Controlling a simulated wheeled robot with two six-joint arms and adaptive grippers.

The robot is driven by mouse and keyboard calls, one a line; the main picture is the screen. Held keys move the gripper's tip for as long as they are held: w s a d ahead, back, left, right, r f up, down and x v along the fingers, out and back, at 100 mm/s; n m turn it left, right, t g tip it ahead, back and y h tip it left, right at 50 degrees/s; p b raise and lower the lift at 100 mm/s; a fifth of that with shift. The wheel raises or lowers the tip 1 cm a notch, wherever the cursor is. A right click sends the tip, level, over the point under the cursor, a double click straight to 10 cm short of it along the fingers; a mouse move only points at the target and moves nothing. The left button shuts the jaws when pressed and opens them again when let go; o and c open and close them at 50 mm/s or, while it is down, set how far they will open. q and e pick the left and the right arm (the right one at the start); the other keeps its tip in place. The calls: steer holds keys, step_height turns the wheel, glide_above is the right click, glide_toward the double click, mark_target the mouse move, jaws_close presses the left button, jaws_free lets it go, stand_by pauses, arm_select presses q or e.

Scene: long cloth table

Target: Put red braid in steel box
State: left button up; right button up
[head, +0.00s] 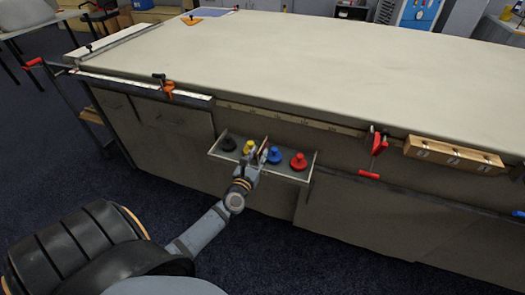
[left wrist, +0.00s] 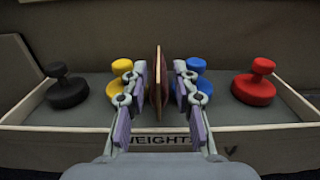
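I cannot make out a red braid or a box that is clearly the steel box in either view. My left gripper (head: 260,156) is over the shallow weights tray (head: 214,148) on the table's front side; the tray's front wall (left wrist: 250,141) shows lettering in the left wrist view. The left gripper's fingers (left wrist: 160,82) are apart, with a thin upright brown board (left wrist: 158,85) between them and gaps on both sides. Whether the board is part of the tray I cannot tell. My right gripper is not in view.
The tray holds black (head: 229,144), yellow (head: 249,147), blue (head: 274,155) and red (head: 299,161) knobbed weights. A red clamp (head: 377,143) and a wooden box (head: 453,155) are at the table edge to the right. The cloth tabletop (head: 300,70) is mostly clear.

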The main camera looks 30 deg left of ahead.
mark_target(263, 145)
arm_select(q)
steer(key=x, duration=0.5)
steer(key=shift+w, duration=0.15)
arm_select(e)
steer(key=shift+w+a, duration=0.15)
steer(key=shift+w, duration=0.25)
arm_select(q)
jaws_close()
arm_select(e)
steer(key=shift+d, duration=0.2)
